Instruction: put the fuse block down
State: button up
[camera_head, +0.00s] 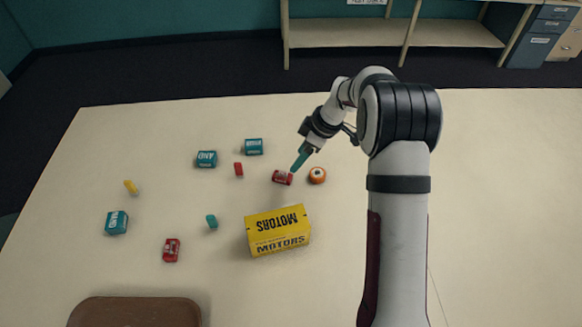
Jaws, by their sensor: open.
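My gripper (301,158) is at the end of the arm, right of centre, angled down and left over the table. Its jaws are open; a narrow teal piece shows at its tip, and I cannot tell whether this is a finger or a separate thing. A red block with pale lettering (282,178) lies just below and left of the tip; contact cannot be judged. No label I can read says fuse, so I cannot tell which piece is the fuse block. Small plain pieces are red (239,170), teal (212,222) and yellow (131,187).
An orange round thing (317,175) sits right of the tip. A yellow MOTORS box (278,231) stands nearer. Teal lettered blocks (207,159) (254,147) (117,223) and another red block (171,250) are spread leftward. A brown tray (135,312) is at the front. The table's right side (510,190) is clear.

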jog(key=s+r+m, duration=0.5)
jog(key=s+r, duration=0.5)
jog(key=s+r+m+g+h, duration=0.2)
jog(key=s+m, duration=1.2)
jog(key=s, duration=1.3)
jog(key=shift+s, duration=0.15)
jog(key=shift+r, duration=0.1)
dwell(4.0)
